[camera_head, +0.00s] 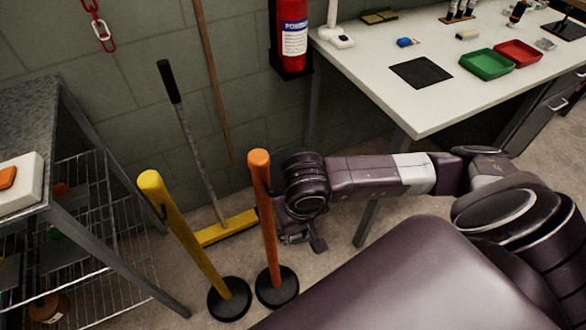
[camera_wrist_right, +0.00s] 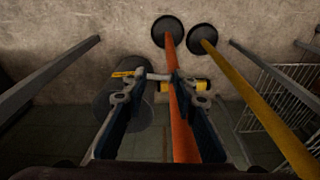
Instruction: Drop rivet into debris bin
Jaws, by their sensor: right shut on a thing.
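My right gripper (camera_head: 303,238) is low beside the orange post, its arm coming in from the right. In the right wrist view, the right gripper (camera_wrist_right: 158,80) is shut on a small pale piece, the rivet (camera_wrist_right: 158,76), held crosswise between the fingertips. A dark round container (camera_wrist_right: 143,112), which looks like the debris bin, lies behind and left of the fingers in that view. The fingers partly cover it, and I cannot tell its height below the rivet. I cannot make out this container in the head view. My left gripper is not in view.
An orange post (camera_head: 264,210) and a yellow post (camera_head: 187,238) stand on round black bases close to the right gripper. A yellow-headed broom (camera_head: 225,229) leans on the wall. A wire-shelf table (camera_head: 38,105) is at left. A white workbench (camera_head: 440,112) is at upper right.

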